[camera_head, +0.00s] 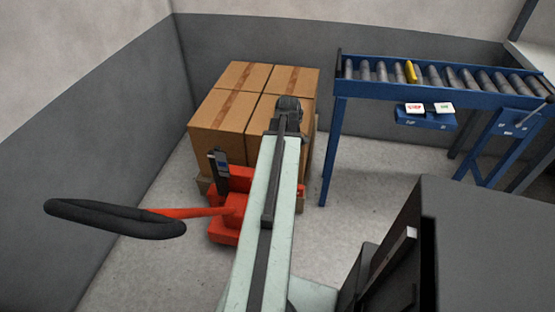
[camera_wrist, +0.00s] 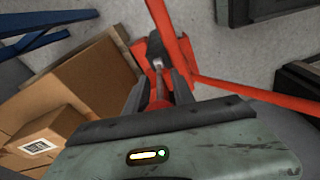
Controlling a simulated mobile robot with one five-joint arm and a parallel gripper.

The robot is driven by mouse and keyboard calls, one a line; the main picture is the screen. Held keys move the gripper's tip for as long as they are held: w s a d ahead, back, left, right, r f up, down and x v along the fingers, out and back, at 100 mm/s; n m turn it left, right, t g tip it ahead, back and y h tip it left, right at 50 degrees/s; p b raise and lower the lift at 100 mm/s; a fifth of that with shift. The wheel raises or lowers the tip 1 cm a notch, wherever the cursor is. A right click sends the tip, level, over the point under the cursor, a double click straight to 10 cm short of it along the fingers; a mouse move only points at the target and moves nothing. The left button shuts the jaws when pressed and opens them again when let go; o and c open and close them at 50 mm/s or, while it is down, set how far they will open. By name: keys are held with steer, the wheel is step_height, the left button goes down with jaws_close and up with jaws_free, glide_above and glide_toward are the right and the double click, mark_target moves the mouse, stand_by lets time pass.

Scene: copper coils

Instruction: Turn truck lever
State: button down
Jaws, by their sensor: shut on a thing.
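The red pallet truck (camera_head: 226,222) stands on the floor in front of the boxes, with its handle, a black loop (camera_head: 115,216), reaching out to the left. In the wrist view the truck's red body and bars (camera_wrist: 262,99) run past my gripper (camera_wrist: 158,82). Its two dark fingers are shut on the truck lever, a thin metallic rod with a dark end (camera_wrist: 155,48). The exact lever angle is hard to read. In the head view my pale green arm crosses the truck and hides part of it; I cannot make out the fingers there.
Cardboard boxes (camera_head: 222,108) are stacked on a pallet behind the truck, against the grey wall (camera_head: 90,120). A dark cabinet-like block (camera_head: 490,250) fills the lower right. Bare floor (camera_head: 150,260) lies left.

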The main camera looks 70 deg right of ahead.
steer(key=shift+w, duration=0.1)
steer(key=c, duration=1.1)
jaws_free()
steer(key=shift+c, duration=0.2)
steer(key=shift+r, duration=0.15)
steer(key=r+p, duration=0.5)
steer(key=s+r+p, duration=0.1)
steer(key=r+p, duration=0.1)
steer(key=p, duration=0.1)
steer(key=shift+r, duration=0.4)
steer(key=shift+f, duration=0.15)
